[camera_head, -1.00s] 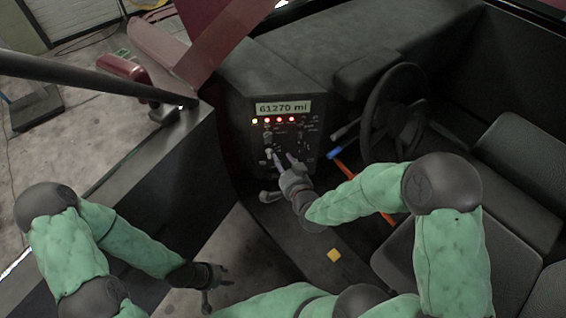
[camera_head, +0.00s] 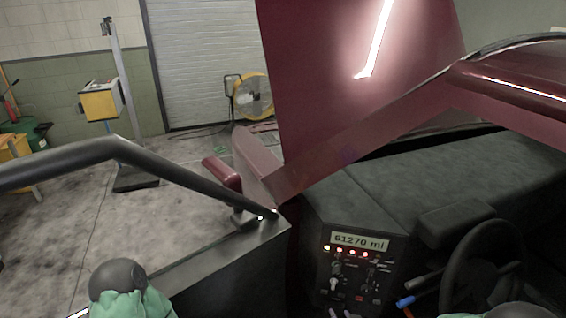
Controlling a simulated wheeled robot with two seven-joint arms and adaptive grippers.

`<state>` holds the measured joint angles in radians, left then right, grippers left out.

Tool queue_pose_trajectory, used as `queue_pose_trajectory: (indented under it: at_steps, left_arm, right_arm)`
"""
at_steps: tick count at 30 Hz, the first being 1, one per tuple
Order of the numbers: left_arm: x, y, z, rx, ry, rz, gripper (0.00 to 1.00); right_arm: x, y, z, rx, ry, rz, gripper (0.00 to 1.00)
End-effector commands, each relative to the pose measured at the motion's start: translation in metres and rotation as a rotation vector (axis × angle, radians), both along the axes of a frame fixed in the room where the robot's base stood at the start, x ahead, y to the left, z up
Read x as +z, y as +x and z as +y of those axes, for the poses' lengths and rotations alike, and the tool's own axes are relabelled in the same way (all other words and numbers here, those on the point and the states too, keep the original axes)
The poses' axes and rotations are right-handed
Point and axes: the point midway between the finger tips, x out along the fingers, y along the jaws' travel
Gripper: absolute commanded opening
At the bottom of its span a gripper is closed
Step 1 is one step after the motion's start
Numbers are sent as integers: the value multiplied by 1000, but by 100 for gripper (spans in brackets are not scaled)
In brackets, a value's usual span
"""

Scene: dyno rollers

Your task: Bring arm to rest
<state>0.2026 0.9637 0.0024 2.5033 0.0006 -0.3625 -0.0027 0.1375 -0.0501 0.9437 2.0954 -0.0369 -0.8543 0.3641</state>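Neither gripper is in view. A part of my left arm, with green padding and a dark round joint (camera_head: 118,278), shows at the bottom left. A small bit of green padding from my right arm shows at the bottom right edge. The dashboard panel (camera_head: 350,276) stands right of centre, with a lit display (camera_head: 360,242) reading 61270 mi and a row of small lights below it. Switches sit under the lights; no gripper shows at them.
A black steering wheel (camera_head: 447,282) is at the lower right, with a blue-tipped lever (camera_head: 405,301) beside it. A dark handrail (camera_head: 185,180) crosses the left. A yellow box on a stand (camera_head: 101,102) and a yellow fan (camera_head: 254,96) stand behind, with open concrete floor (camera_head: 65,225).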

Motion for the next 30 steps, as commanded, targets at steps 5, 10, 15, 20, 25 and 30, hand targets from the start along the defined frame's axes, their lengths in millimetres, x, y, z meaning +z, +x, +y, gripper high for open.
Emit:
queue_pose_trajectory:
  at_steps: [5,10,15,20,25,30]
  left_arm:
    - [0,0,0,0,0,0,40]
    - [0,0,0,0,0,0,40]
    - [0,0,0,0,0,0,40]
    - [0,0,0,0,0,0,40]
    - [0,0,0,0,0,0,40]
    - [0,0,0,0,0,0,40]
  right_arm:
    - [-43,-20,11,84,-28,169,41]
    - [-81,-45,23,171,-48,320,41]
    - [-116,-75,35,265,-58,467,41]
    - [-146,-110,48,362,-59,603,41]
    - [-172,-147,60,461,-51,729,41]
    - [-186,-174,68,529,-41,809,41]
